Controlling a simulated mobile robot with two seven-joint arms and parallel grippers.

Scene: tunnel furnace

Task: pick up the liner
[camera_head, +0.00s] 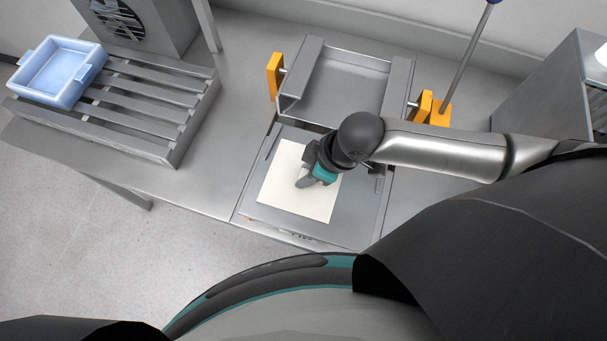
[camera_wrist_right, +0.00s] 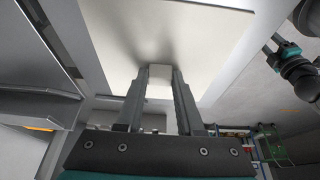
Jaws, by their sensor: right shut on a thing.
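The liner (camera_head: 283,188) is a thin cream-white square sheet. In the head view it is over the grey metal plate (camera_head: 368,213) at the front of the fixture. My right gripper (camera_head: 303,183) reaches in from the right and is shut on the liner. In the right wrist view the liner (camera_wrist_right: 175,35) fills the upper middle, and the two fingers of the right gripper (camera_wrist_right: 160,76) close on a pale part of it. I cannot tell whether the liner touches the plate. My left gripper does not show in the head view.
A metal tray with raised sides (camera_head: 345,88) stands behind the plate, with orange blocks (camera_head: 275,76) beside it. A light blue bin (camera_head: 58,72) sits on a slatted rack (camera_head: 150,95) at the left. A grey box (camera_head: 560,85) stands at the right. The table between rack and plate is clear.

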